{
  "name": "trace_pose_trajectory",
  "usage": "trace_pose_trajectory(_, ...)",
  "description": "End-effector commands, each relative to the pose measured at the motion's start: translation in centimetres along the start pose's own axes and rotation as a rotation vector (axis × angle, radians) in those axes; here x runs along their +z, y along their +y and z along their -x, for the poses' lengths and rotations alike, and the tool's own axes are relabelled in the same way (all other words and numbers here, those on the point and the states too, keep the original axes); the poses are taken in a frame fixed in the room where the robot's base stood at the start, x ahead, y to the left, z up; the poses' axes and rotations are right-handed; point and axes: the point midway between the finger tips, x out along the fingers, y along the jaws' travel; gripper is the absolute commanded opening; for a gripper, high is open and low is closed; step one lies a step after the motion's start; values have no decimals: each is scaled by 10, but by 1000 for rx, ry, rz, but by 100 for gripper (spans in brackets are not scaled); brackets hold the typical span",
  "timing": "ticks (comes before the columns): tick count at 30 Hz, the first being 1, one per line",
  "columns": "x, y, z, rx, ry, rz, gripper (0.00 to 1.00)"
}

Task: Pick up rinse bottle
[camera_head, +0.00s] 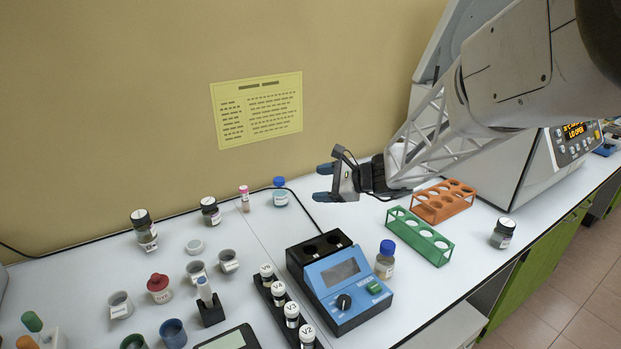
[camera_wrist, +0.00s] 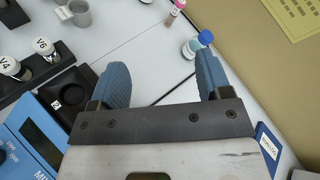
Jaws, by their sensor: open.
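No label clearly reads as the rinse bottle. One blue-capped bottle (camera_head: 281,199) with clear sides and a pale label stands upright at the back, near the wall. It also shows in the wrist view (camera_wrist: 189,50), beyond the fingertips. Another blue-capped bottle (camera_head: 385,267), with amber-grey contents, stands right of the blue instrument. My gripper (camera_head: 323,183) is open and empty, in the air to the right of the back bottle and touching nothing. In the wrist view its blue fingers (camera_wrist: 160,62) are spread apart.
A pink-capped vial (camera_head: 244,200) stands left of the back bottle. The blue instrument (camera_head: 340,290), vial rack (camera_head: 262,290), green rack (camera_head: 420,238) and orange rack (camera_head: 445,202) stand in front. A black cable runs past the back bottle. Several cups and bottles crowd the left.

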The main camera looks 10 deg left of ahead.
Motion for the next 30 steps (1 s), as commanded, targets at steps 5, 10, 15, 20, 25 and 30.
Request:
trace_pose_trajectory(5,-32,-26,-52,-105,-74,-167,72)
trace_pose_trajectory(10,-65,-47,-98,-210,-141,-326,72)
trace_pose_trajectory(15,-100,-61,-140,-309,-199,-474,72)
trace_pose_trajectory(20,-123,-68,-164,-375,-233,-565,72)
trace_pose_trajectory(25,-134,-69,-174,-406,-249,-608,72)
trace_pose_trajectory(30,-135,-70,-176,-411,-252,-613,72)
